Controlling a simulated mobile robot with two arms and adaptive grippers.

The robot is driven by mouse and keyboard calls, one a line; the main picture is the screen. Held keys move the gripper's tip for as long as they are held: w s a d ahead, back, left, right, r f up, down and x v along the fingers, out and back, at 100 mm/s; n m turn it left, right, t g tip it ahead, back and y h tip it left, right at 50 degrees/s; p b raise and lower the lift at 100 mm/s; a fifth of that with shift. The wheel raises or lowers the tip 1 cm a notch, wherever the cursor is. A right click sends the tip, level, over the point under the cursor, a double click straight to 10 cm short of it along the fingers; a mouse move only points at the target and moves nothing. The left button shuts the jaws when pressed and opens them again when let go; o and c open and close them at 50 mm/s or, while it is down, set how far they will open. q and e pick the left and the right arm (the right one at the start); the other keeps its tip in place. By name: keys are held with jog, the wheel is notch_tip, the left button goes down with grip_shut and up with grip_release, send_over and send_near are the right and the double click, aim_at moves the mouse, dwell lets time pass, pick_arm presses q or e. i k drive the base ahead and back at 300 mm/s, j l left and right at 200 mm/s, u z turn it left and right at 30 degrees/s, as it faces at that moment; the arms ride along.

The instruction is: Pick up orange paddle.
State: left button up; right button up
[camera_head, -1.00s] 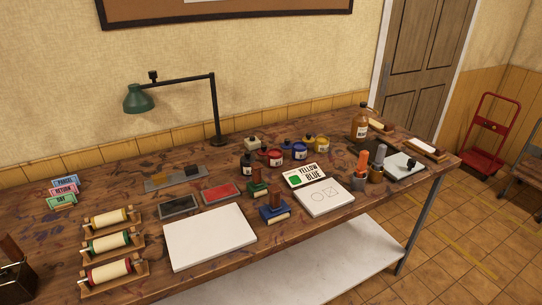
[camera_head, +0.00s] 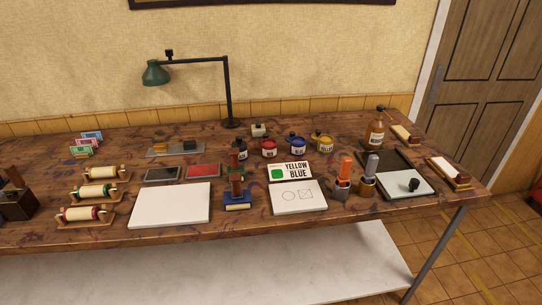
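The orange paddle (camera_head: 346,167) stands upright in a small grey cup (camera_head: 341,187) on the right part of the wooden table. Only its upper part shows; its lower end is hidden in the cup. A grey paddle (camera_head: 371,165) stands beside it in a brass-coloured cup (camera_head: 366,186). Neither of my grippers shows in the head view.
The wooden table (camera_head: 120,237) is crowded. Ink jars (camera_head: 297,146) stand behind.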

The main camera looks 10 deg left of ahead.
aim_at(346, 167)
jog(key=l+u, duration=0.5)
jog(key=l, duration=1.35)
jog(key=k, duration=0.05)
